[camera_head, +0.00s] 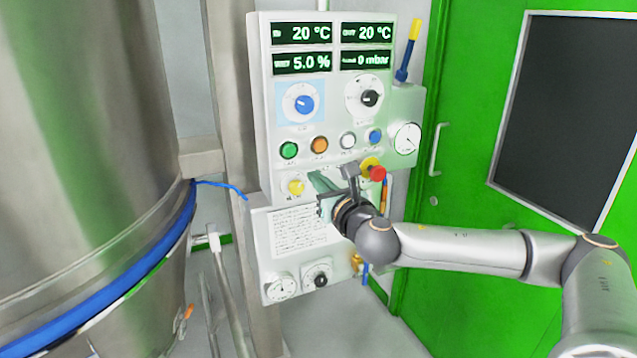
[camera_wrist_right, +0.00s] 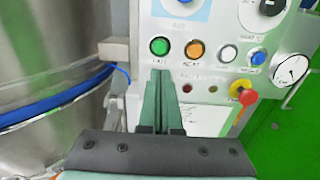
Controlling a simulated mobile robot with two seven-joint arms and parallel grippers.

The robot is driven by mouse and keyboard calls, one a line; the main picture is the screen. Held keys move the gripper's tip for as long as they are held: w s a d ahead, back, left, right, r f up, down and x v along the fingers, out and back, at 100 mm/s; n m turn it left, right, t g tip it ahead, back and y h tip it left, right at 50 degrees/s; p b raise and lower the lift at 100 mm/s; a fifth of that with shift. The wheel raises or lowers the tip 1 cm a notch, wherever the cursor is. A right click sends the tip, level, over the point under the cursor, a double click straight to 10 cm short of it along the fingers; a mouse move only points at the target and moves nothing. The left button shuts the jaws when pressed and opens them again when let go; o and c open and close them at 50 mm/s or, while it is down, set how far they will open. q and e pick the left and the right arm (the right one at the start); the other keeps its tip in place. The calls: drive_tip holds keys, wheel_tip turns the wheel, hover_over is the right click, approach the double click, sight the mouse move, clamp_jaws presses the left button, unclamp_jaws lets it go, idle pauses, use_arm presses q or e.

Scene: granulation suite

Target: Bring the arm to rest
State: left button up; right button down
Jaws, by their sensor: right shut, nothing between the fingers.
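My right gripper (camera_head: 322,182) is in front of the control panel (camera_head: 263,95), just below its row of buttons. In the right wrist view its two greenish fingers (camera_wrist_right: 162,105) are together, with nothing between them. Their tips show just below the green button (camera_wrist_right: 159,46) and left of the orange button (camera_wrist_right: 195,50). I cannot tell whether the tips touch the panel. My right arm (camera_head: 455,247) reaches in from the right, stretched out across the front of the green door. My left gripper is not in view.
A large steel vessel (camera_head: 80,130) with a blue band stands at the left. A red emergency button (camera_head: 377,173) sits close above my right wrist. A gauge (camera_head: 406,138) is on the panel's right side. A green door (camera_head: 465,110) with a handle and dark window is at the right.

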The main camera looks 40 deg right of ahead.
drive_tip(key=shift+s, duration=0.1)
drive_tip(key=shift+a, duration=0.1)
idle(0.6)
drive_tip(key=s+a+f+m+g+y, duration=0.25)
drive_tip(key=a+f+m, duration=0.45)
drive_tip(key=f, duration=0.5)
drive_tip(key=s+a+f+m+g+y, duration=0.2)
drive_tip(key=a+f+m+y, duration=0.2)
drive_tip(key=a+f, duration=0.7)
drive_tip(key=s+a+f+m+g, duration=0.3)
drive_tip(key=s+f+m, duration=1.7)
drive_tip(key=s+f, duration=0.1)
drive_tip(key=shift+s+a+f+g, duration=0.15)
drive_tip(key=shift+s+a+g, duration=0.05)
drive_tip(key=shift+g, duration=0.15)
